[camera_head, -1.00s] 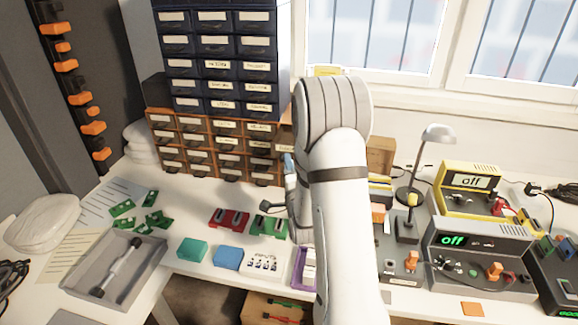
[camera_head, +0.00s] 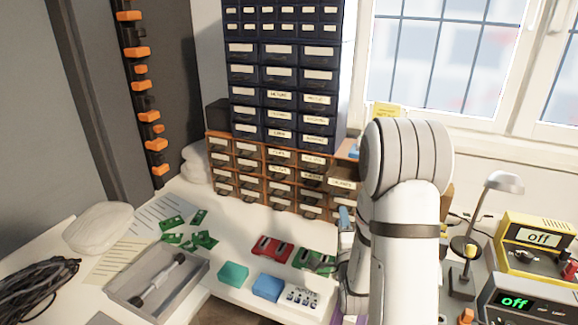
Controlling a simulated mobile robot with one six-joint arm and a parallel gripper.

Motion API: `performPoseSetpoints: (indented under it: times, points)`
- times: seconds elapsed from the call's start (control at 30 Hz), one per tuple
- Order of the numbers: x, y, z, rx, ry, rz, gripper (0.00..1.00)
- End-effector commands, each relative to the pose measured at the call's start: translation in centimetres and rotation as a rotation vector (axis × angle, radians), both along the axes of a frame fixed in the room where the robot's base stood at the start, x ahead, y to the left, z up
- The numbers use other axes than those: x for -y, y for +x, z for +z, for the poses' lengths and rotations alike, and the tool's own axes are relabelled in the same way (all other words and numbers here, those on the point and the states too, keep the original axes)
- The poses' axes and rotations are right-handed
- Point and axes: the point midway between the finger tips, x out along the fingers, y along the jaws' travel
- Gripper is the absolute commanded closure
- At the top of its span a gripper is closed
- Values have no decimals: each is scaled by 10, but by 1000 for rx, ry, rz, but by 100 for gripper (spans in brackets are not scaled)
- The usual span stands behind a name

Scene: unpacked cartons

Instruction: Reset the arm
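My arm rises at the right of the middle, in front of the bench, with its pale upper links large in view. A small dark part that looks like my gripper (camera_head: 320,265) shows left of the arm, over or just in front of a green block (camera_head: 303,255). The rest of the wrist is partly hidden behind the arm. Its fingers are too small and dark to tell open from shut, and I see nothing clearly held.
A drawer cabinet (camera_head: 281,76) stands at the back, with one orange drawer (camera_head: 342,183) apparently pulled out beside my arm. A red block (camera_head: 270,248), teal box (camera_head: 233,274), blue box (camera_head: 267,287) and grey tray (camera_head: 120,284) lie left. A lamp (camera_head: 503,182) and instruments (camera_head: 535,243) stand right.

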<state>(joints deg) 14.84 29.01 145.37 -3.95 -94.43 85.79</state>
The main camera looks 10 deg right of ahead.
Motion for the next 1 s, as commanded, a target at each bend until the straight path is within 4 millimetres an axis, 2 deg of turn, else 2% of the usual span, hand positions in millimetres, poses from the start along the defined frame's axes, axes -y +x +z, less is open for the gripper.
performPoseSetpoints:
  times: [0.17, 0.3, 0.53, 0.77, 1.0]
  points:
    - [-7, 7, 6, -101, -75, 1, 70]
    - [-18, 10, 9, -283, -214, 17, 70]
    - [-41, -6, 14, -604, -467, 106, 70]
    - [-66, -50, 22, -892, -722, 281, 70]
    - [-91, -124, 37, -1142, -976, 553, 70]
